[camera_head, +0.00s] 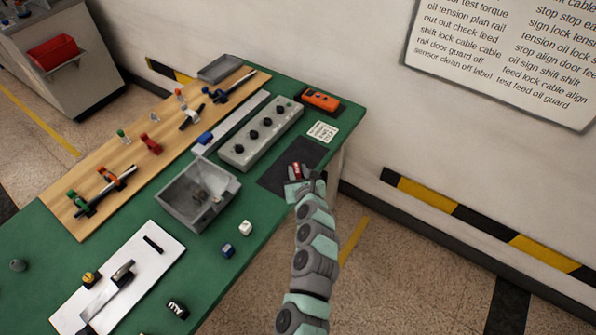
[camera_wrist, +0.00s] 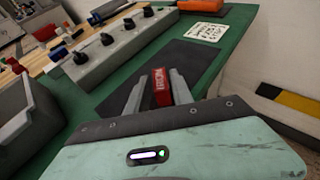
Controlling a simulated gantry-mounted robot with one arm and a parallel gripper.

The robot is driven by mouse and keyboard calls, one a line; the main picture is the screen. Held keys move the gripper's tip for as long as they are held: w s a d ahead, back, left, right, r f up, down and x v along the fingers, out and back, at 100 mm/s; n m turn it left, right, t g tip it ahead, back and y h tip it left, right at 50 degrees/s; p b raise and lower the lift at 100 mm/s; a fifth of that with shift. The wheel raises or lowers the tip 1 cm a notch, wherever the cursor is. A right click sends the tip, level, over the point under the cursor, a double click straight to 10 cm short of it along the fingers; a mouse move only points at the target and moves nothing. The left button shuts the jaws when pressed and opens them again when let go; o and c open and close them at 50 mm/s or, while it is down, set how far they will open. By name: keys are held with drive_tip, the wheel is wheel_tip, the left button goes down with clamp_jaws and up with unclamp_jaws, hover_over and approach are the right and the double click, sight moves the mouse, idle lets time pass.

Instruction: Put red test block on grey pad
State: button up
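The red test block (camera_wrist: 160,86) is between the two grey fingers of my gripper (camera_wrist: 158,92) in the wrist view. It is small, with pale lettering on its upper end. In the head view the block (camera_head: 297,169) shows at the tip of my arm, over the dark grey pad (camera_head: 276,178). The pad (camera_wrist: 195,59) also lies behind the block in the wrist view. The fingers flank the block closely, but I cannot tell if both press on it. Its underside is hidden, so contact with the pad is unclear.
A grey box with black knobs (camera_head: 262,135) stands left of the pad. A grey open bin (camera_head: 180,205) is nearer the front left. A white cube (camera_head: 246,228) and a blue cube (camera_head: 228,251) lie nearby. An orange device (camera_head: 320,100) and printed card (camera_head: 322,132) are behind the pad.

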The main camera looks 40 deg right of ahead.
drive_tip(key=shift+o, duration=1.2)
drive_tip(key=shift+r, duration=0.1)
drive_tip(key=shift+a+r, duration=0.1)
drive_tip(key=shift+r, duration=0.05)
drive_tip(key=p+v, duration=0.1)
drive_tip(key=v, duration=1.1)
